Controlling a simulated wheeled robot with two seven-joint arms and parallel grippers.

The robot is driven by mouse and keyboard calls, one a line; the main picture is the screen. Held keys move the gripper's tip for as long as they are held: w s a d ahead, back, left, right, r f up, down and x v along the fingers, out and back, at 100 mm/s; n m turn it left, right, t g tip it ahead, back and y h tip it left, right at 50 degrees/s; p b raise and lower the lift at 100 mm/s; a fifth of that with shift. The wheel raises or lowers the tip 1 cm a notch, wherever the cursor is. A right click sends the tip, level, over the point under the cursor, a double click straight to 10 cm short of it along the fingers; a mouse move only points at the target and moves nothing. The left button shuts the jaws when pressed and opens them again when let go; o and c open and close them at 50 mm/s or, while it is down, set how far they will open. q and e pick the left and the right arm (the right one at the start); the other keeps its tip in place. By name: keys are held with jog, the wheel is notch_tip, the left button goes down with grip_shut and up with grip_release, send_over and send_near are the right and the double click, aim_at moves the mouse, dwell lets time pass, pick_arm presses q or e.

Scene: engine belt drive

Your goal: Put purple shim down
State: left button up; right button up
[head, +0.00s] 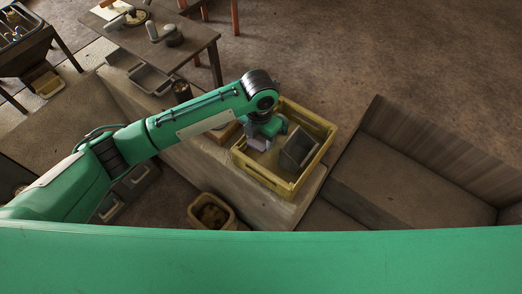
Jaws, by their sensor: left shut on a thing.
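My left gripper (264,134) points down over the left part of a yellow crate (324,157). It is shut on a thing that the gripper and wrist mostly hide. A small greyish-purple patch shows under the fingers, and I take it for the purple shim. I cannot tell whether it touches the crate floor. My right gripper is out of view.
A grey bin (298,148) stands inside the crate, right of my gripper. The crate rests on a pale bench (200,163). A tan bin (211,211) stands below the bench. A brown table (190,42) with parts is at upper left. Open floor lies at upper right.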

aim_at(260, 141)
pick_arm(q)
notch_tip(260, 141, down, 4)
jog(key=shift+f, duration=0.25)
notch_tip(260, 141, down, 3)
jog(key=shift+f, duration=0.65)
jog(key=o, duration=0.9)
jog(key=shift+c, duration=0.2)
jog(key=shift+r, duration=0.15)
notch_tip(260, 141, up, 11)
jog(key=shift+r, duration=0.5)
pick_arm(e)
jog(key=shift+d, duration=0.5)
